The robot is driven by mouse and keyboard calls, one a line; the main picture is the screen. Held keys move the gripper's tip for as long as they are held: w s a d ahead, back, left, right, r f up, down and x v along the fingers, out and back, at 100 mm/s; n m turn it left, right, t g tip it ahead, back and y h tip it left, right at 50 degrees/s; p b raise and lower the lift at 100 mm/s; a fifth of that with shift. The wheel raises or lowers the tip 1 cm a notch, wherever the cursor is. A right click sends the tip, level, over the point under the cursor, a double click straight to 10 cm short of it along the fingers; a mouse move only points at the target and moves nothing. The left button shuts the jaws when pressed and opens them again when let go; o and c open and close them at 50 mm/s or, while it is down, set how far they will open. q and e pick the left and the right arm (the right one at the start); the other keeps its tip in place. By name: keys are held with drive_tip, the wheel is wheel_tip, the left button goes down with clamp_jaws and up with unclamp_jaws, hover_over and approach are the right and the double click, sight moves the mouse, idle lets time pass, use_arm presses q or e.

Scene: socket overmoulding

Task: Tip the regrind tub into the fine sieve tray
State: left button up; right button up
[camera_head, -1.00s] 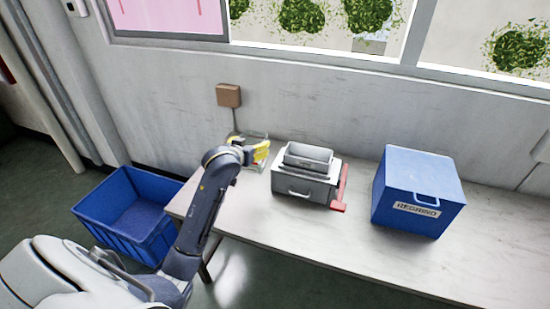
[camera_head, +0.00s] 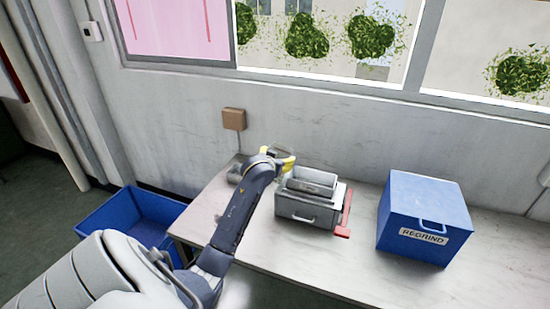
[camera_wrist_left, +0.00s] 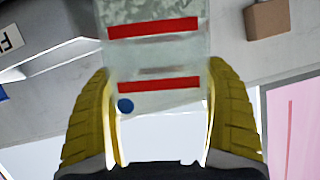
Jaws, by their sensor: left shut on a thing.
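My left gripper (camera_head: 287,161) has yellow fingers and is shut on a clear tub (camera_wrist_left: 155,60) with two red bands and a blue dot, seen between the fingers in the left wrist view. I take it as the regrind tub. In the head view it is small and mostly hidden by the gripper, so its tilt is hard to tell. A grey tray (camera_head: 312,180) sits on a grey box on the bench, just right of and below the gripper. A label starting "FI" (camera_wrist_left: 10,40) shows at the left of the wrist view. My right gripper is out of view.
A blue box labelled REGRIND (camera_head: 425,215) stands on the bench (camera_head: 340,260) at the right. A red part (camera_head: 345,215) sits along the grey box's right side. A blue crate (camera_head: 135,215) is on the floor at left. A brown wall box (camera_head: 234,119) is behind.

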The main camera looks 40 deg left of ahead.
use_arm(q)
drive_tip(key=d+m+y, duration=0.1)
drive_tip(key=m, duration=0.1)
drive_tip(key=w+d+m+y, duration=0.1)
drive_tip(key=d+m+y, duration=0.1)
drive_tip(key=shift+w+d+f, duration=0.1)
drive_tip(key=shift+w+d, duration=0.05)
drive_tip(key=shift+d, duration=0.05)
drive_tip(key=w+d+r+m+t+y, duration=0.1)
drive_tip(key=w+d+r+m+y, duration=0.1)
drive_tip(key=d+m, duration=0.5)
drive_tip(key=r+m+y, duration=0.1)
drive_tip(key=m+y, duration=0.1)
drive_tip(key=m, duration=0.1)
drive_tip(key=shift+w+d+r+m+t, duration=0.2)
drive_tip(key=shift+w+m+t, duration=0.1)
drive_tip(key=shift+w+m, duration=0.1)
drive_tip(key=shift+a, duration=0.1)
idle(0.9)
drive_tip(key=shift+s+a+f+n+g+h, duration=0.15)
drive_tip(key=shift+a+n+g, duration=0.1)
drive_tip(key=shift+n, duration=0.55)
drive_tip(key=shift+s+a+f+n+g+h, duration=0.15)
drive_tip(key=shift+a+n+g, duration=0.1)
drive_tip(key=shift+n, duration=0.55)
drive_tip(key=shift+w, duration=0.1)
